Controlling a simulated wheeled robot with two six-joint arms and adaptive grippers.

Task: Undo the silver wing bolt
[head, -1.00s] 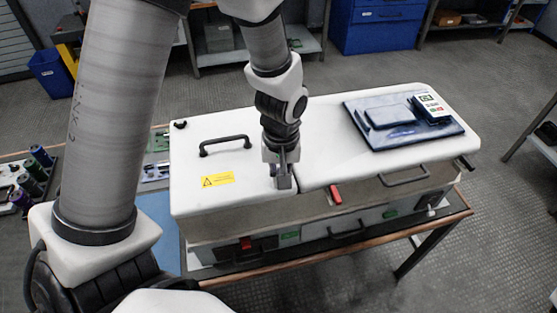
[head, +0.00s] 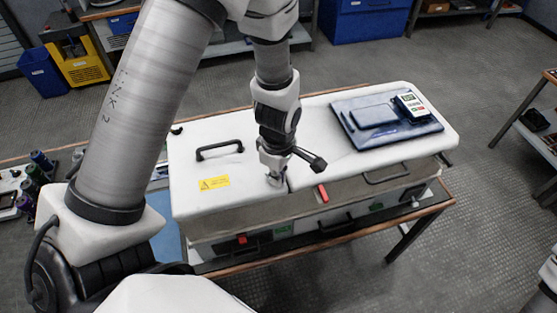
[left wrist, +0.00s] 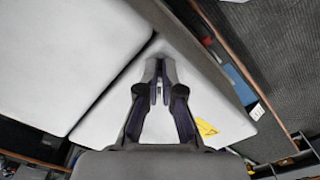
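My left gripper (head: 274,181) points straight down at the front part of the white cover (head: 205,160), close to the seam between its two panels. In the left wrist view its two fingers (left wrist: 159,84) are drawn close together, with only a narrow gap at the tips. The silver wing bolt is hidden by the fingertips, so its shape cannot be made out. The fingers look shut on it at the cover's surface. My right gripper is not in view.
A black handle (head: 219,149) and a yellow warning label (head: 214,183) are on the left panel. A blue tray (head: 345,120) with a meter (head: 410,104) lies on the right panel. A red lever (head: 322,193) sits on the front side.

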